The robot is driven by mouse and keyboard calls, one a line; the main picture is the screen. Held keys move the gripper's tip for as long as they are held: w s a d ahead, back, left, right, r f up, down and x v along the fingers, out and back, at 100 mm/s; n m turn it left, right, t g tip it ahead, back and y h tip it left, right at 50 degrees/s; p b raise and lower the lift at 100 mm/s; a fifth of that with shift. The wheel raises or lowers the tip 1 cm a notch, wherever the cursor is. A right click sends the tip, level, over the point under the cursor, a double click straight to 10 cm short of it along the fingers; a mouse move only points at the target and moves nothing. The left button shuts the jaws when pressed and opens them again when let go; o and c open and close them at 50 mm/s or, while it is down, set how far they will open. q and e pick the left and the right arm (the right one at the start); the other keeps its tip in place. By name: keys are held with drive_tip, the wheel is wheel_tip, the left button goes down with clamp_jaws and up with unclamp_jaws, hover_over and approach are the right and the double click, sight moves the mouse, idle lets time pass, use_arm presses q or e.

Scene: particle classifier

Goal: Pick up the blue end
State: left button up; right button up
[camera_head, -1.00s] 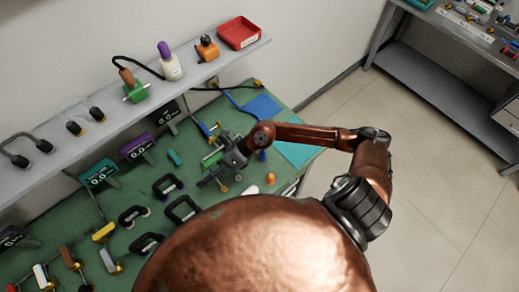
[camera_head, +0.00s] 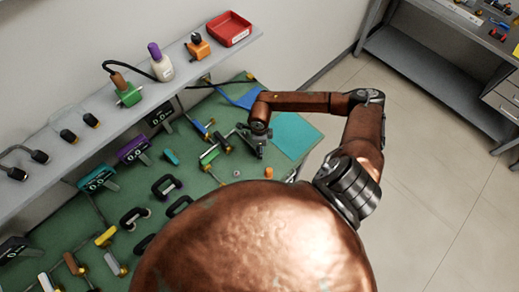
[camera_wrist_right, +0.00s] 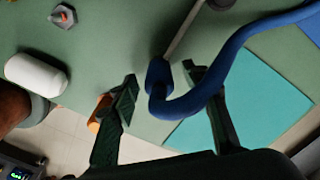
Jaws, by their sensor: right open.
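The blue end (camera_wrist_right: 157,76) shows in the right wrist view as a short thick blue piece on a thin metal rod. A blue curved cord-like length meets its lower part and runs up to the right. My right gripper (camera_wrist_right: 160,79) is open, with one finger on each side of the blue end in this view. I see no clear contact, and the depth between them is hard to judge. In the head view my right gripper (camera_head: 250,143) is over the far right part of the green bench and largely hides the blue end. My left gripper is not in view.
A teal sheet (camera_head: 297,136) lies to the right of my gripper. A small orange piece (camera_head: 268,172) is near the bench's front edge. Several tools and meters crowd the bench's left. A shelf with a red tray (camera_head: 229,29) runs along the wall.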

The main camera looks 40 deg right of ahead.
drive_tip(key=shift+f, duration=0.65)
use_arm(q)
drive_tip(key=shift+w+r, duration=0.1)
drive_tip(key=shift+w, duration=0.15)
use_arm(e)
drive_tip(key=shift+c, duration=0.4)
drive_tip(key=c, duration=1)
drive_tip(key=shift+w, duration=0.1)
drive_tip(key=shift+r, duration=0.6)
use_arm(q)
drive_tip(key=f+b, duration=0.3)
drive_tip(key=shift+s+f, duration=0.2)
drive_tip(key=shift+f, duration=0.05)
use_arm(e)
drive_tip(key=s+a+r, duration=0.1)
drive_tip(key=s+r, duration=0.7)
drive_tip(key=s, duration=0.1)
drive_tip(key=s+a+r, duration=0.1)
drive_tip(key=s+r, duration=0.2)
drive_tip(key=s, duration=0.2)
drive_tip(key=shift+a+r, duration=0.35)
drive_tip(key=shift+r, duration=0.05)
